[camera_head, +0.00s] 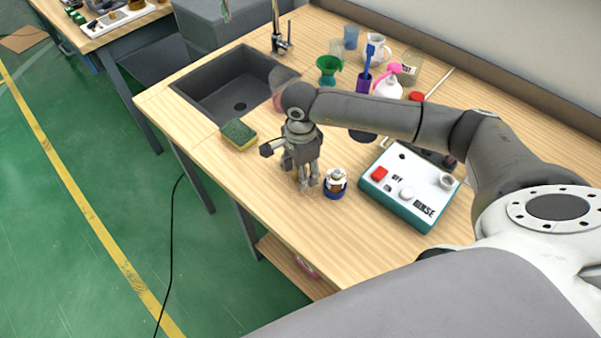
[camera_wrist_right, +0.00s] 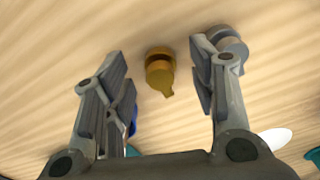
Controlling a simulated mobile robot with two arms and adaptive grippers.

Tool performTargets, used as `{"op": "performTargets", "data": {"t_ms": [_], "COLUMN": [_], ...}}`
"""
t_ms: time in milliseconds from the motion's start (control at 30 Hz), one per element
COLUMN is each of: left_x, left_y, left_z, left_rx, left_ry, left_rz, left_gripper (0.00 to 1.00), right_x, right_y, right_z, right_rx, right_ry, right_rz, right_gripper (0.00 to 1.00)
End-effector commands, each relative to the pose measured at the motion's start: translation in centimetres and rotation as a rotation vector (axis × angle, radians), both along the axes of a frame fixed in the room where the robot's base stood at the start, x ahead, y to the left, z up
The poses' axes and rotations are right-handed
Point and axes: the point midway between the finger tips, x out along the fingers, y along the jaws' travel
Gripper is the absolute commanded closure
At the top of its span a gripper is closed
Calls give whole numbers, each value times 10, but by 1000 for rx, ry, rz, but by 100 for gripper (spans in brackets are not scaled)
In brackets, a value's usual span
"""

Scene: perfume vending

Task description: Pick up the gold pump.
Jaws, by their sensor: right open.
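The gold pump (camera_wrist_right: 159,72) is on the light wooden table in the right wrist view, with its spout pointing down the picture. It appears between the two open fingers of my right gripper (camera_wrist_right: 157,66), with gaps on both sides. How far the fingertips are above it is hard to tell. In the head view my right gripper (camera_head: 308,183) points down close above the table front. The pump cannot be made out there and seems hidden by the gripper. My left gripper is not in view.
A small jar with a blue base (camera_head: 335,184) stands just right of the gripper. A teal and white button box (camera_head: 408,187) is further right. A sponge (camera_head: 238,134) and a sink (camera_head: 238,85) lie to the left. Bottles and a green funnel (camera_head: 328,68) stand behind.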

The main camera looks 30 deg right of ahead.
Motion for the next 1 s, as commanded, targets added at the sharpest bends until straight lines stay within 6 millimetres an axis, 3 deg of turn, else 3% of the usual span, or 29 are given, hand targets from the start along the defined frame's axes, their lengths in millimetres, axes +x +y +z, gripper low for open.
{"op": "performTargets", "data": {"t_ms": [333,633,1000], "left_x": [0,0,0], "left_y": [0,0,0], "left_z": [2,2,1], "left_rx": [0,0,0], "left_ry": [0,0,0], "left_rz": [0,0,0], "left_gripper": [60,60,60], "right_x": [0,0,0], "right_y": [0,0,0], "right_z": [-10,-10,-9], "right_rx": [0,0,0], "right_ry": [0,0,-1], "right_rz": [0,0,0], "right_gripper": [48,86,88]}}
